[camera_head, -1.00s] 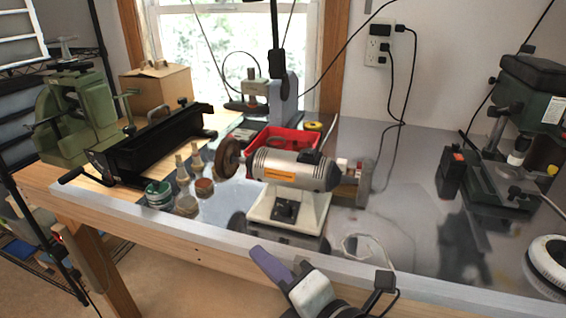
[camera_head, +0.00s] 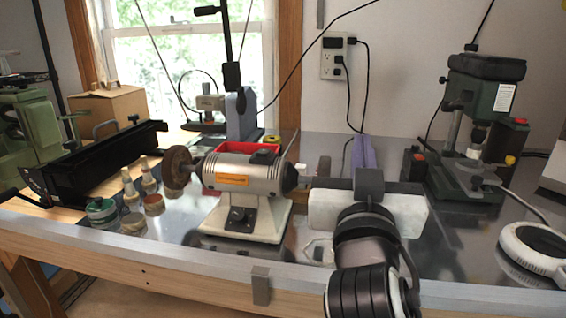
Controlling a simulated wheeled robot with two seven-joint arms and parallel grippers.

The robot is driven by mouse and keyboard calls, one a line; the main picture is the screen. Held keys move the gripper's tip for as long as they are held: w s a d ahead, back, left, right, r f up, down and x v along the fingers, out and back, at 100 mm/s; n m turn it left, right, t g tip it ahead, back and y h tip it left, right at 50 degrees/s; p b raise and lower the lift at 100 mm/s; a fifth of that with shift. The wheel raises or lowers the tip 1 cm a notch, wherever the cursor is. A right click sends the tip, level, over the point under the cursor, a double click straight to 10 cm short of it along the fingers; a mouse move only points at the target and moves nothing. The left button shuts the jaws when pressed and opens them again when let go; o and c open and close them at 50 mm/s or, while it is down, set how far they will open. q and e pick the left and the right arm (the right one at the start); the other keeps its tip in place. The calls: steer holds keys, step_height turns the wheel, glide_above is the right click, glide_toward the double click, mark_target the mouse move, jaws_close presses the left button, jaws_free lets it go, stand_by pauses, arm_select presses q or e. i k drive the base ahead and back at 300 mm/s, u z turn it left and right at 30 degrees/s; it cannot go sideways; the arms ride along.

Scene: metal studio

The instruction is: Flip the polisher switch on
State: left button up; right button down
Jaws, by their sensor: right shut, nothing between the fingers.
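The polisher (camera_head: 247,176) is a silver bench motor with an orange label, on a cream base near the middle of the bench. A brown wheel (camera_head: 178,167) is on its left end. Its black switch (camera_head: 240,218) is on the front of the base and is in plain view. The switch's position is too small to tell. My right gripper (camera_head: 363,151), with purple fingers, is shut and empty. It reaches over the bench to the right of the polisher, apart from the switch. My left gripper is out of view.
Several small jars (camera_head: 133,222) and bottles stand left of the polisher. A red tray (camera_head: 213,190) is behind it. A green drill press (camera_head: 482,120) stands at the right, with a round white device (camera_head: 535,250) in front.

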mark_target(264, 153)
steer(key=z, duration=2.5)
steer(key=k, duration=0.6)
steer(key=u, duration=2.55)
